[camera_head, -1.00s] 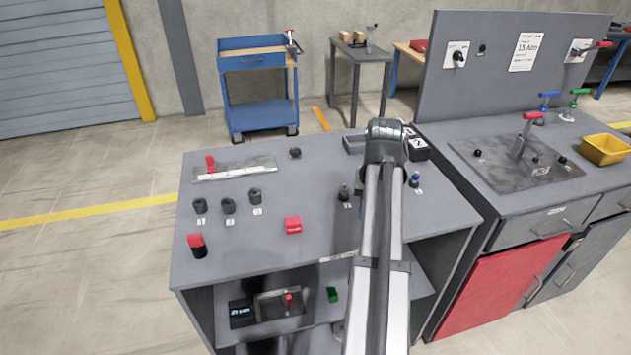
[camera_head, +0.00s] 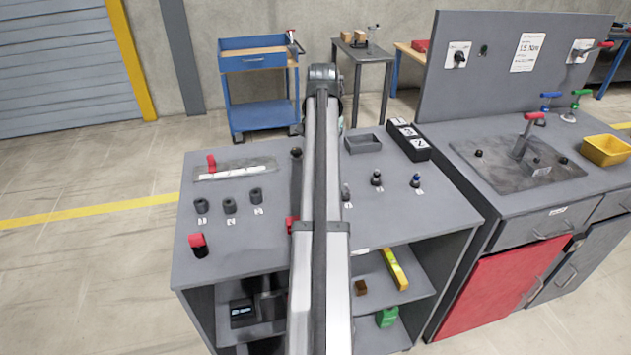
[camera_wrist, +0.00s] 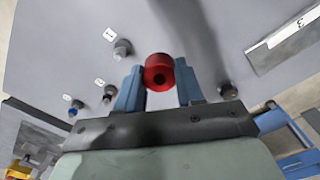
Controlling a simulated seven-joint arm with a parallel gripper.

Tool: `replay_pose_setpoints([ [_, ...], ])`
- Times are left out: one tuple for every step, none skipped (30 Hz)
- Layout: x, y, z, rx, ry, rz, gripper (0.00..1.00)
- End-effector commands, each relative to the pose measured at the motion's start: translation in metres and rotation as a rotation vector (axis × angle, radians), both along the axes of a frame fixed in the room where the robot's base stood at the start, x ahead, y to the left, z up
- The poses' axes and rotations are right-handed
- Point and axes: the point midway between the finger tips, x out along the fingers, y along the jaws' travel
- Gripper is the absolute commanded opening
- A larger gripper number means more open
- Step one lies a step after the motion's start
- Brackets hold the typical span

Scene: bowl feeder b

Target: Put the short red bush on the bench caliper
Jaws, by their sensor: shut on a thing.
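My gripper shows in the wrist view (camera_wrist: 160,88) with its two blue fingers closed on the short red bush (camera_wrist: 159,73), which has a dark hole in its end. The bush is held above the grey table. In the head view my own arm hides the gripper and the bush. What looks like the bench caliper (camera_head: 215,176), a grey plate with a white scale and a red piece, lies at the table's back left. Part of it shows at the right of the wrist view (camera_wrist: 268,60). My gripper is apart from it.
A dark knob (camera_head: 296,152) stands right of the caliper. Several dark bushes (camera_head: 229,205) stand in front of it, with a red-topped one (camera_head: 198,245) at the front left. Numbered posts (camera_head: 376,177), a grey tray (camera_head: 363,144) and a black box (camera_head: 408,142) stand right.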

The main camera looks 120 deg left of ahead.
Motion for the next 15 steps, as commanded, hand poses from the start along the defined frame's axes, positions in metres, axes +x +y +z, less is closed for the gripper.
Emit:
replay_pose_setpoints([
  [0.001, -0.001, 0.0, 0.0, 0.0, -0.018, 0.07],
  [0.001, -0.001, 0.0, 0.0, 0.0, -0.028, 0.07],
  [0.001, -0.001, -0.001, 0.0, 0.0, -0.038, 0.07],
  [0.001, -0.001, -0.002, 0.0, 0.0, -0.043, 0.07],
  [0.001, -0.001, -0.004, 0.0, 0.0, -0.048, 0.07],
  [0.001, -0.001, -0.007, -0.001, 0.0, -0.052, 0.07],
  [0.001, -0.001, -0.01, -0.001, 0.0, -0.053, 0.07],
  [0.001, -0.002, -0.014, -0.002, -0.001, -0.054, 0.07],
  [0.001, -0.002, -0.019, -0.002, -0.001, -0.053, 0.07],
  [0.001, -0.002, -0.024, -0.002, -0.001, -0.053, 0.07],
  [0.001, -0.002, -0.028, -0.002, -0.001, -0.053, 0.07],
  [0.001, -0.002, -0.035, -0.001, -0.001, -0.053, 0.07],
  [0.001, -0.002, -0.041, -0.002, -0.001, -0.052, 0.07],
  [0.001, -0.002, -0.046, -0.002, -0.001, -0.052, 0.07],
  [0.001, -0.002, -0.052, -0.002, -0.001, -0.052, 0.07],
])
